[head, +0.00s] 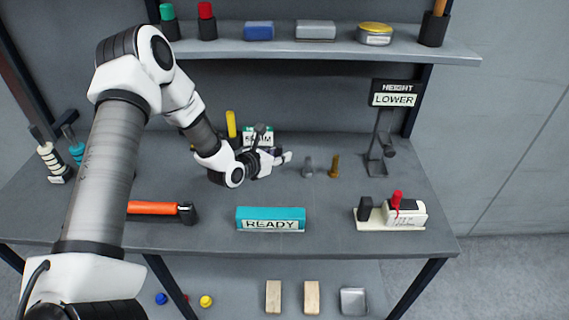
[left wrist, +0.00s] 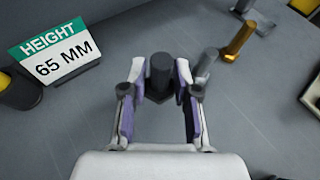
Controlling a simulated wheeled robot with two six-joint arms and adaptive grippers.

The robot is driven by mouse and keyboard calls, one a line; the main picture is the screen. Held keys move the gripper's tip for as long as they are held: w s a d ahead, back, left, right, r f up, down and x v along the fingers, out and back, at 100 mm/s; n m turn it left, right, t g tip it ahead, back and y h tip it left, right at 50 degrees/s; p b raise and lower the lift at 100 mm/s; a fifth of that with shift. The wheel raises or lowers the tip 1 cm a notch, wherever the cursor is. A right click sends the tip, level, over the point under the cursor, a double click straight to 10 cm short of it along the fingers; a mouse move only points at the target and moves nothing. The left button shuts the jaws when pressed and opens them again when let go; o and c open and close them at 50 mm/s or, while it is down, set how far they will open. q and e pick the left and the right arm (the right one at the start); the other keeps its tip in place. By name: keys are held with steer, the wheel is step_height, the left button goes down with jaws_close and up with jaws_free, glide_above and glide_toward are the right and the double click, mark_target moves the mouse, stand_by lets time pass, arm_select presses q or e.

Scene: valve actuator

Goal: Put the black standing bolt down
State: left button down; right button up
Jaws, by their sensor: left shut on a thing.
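The black bolt (left wrist: 160,72) stands upright between the purple-padded fingers of my left gripper (left wrist: 160,85) in the left wrist view. The gripper is shut on it. I cannot tell whether its base touches the table. In the head view my left gripper (head: 284,158) is low over the back middle of the table, and the black bolt is hard to make out there. A grey bolt (head: 307,168) and a brass bolt (head: 335,166) stand just to its right. The grey bolt (left wrist: 205,65) and brass bolt (left wrist: 239,41) also show in the left wrist view.
A green-topped sign (left wrist: 60,58) reads HEIGHT 65 MM. A height stand (head: 380,150) with a LOWER sign (head: 394,99) is at the right. A teal READY block (head: 270,219) and a red-button box (head: 404,214) are in front. An orange-handled tool (head: 152,208) lies left.

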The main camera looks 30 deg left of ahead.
mark_target(280, 174)
arm_select(q)
steer(key=f, duration=0.5)
steer(key=shift+w+d+f+p, duration=0.1)
steer(key=shift+w+f+p, duration=0.25)
steer(key=shift+w+p, duration=0.05)
steer(key=shift+s+r, duration=0.15)
steer(key=shift+s, duration=0.15)
steer(key=shift+b, duration=0.3)
steer(key=c, duration=0.9)
jaws_free()
steer(key=shift+w+f, duration=0.2)
steer(key=shift+o, duration=0.2)
steer(key=shift+s+r, duration=0.1)
steer(key=shift+r, duration=0.05)
steer(key=shift+r+p, duration=0.3)
steer(key=shift+p, duration=0.15)
steer(key=v, duration=1.1)
steer(key=shift+f+b, duration=0.1)
steer(key=shift+b, duration=0.2)
steer(key=shift+s, duration=0.4)
